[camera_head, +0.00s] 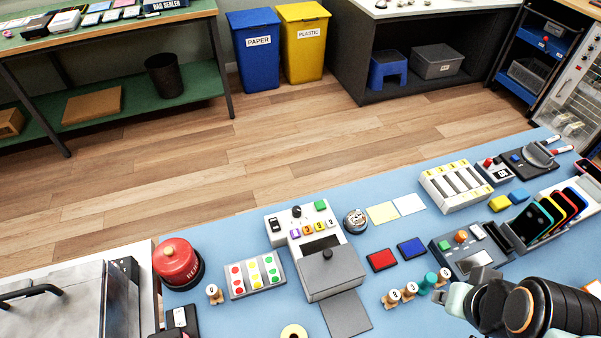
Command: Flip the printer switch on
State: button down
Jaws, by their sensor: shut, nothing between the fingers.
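A white and grey machine that looks like the printer (335,283) stands on the blue bench mat, left of my gripper. It has a dark lid with a knob, and a grey plate lies at its front. A black rocker switch (275,225) sits on the white panel at its back left, beside a black dial (296,211) and a green button (320,206). The switch's position is too small to tell. My gripper (468,291) is at the lower right, shut and empty, well away from the switch. My arm partly hides its fingers.
Several stamps (409,291) stand between the printer and my gripper. A red dome button (178,264) and a box of coloured buttons (255,276) stand left of the printer. Red and blue pads (411,247) lie right of it. A control box (470,252) is behind my gripper.

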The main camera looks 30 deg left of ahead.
jog(key=w+a+r+n+t+y, duration=0.1)
jog(key=w+a+n+t+y, duration=0.2)
jog(key=w+a, duration=0.95)
jog(key=s+a+f+n+g, duration=0.1)
jog(key=s+a+f+n, duration=0.1)
jog(key=a+f, duration=0.3)
jog(key=s+a+f+n+g+y, duration=0.1)
jog(key=s+a+f+n, duration=0.2)
jog(key=a, duration=0.7)
notch_tip(320, 180, down, 2)
jog(key=shift+a+f, duration=0.2)
jog(key=shift+a, duration=0.15)
jog(key=shift+f, duration=0.1)
send_over(274, 224)
jog(key=s+d, duration=0.1)
jog(key=d, duration=0.1)
jog(key=f, duration=0.7)
jog(key=shift+s+a, duration=0.2)
notch_tip(274, 224, down, 4)
jog(key=shift+a+r, duration=0.1)
jog(key=shift+r, duration=0.05)
jog(key=shift+f, duration=0.55)
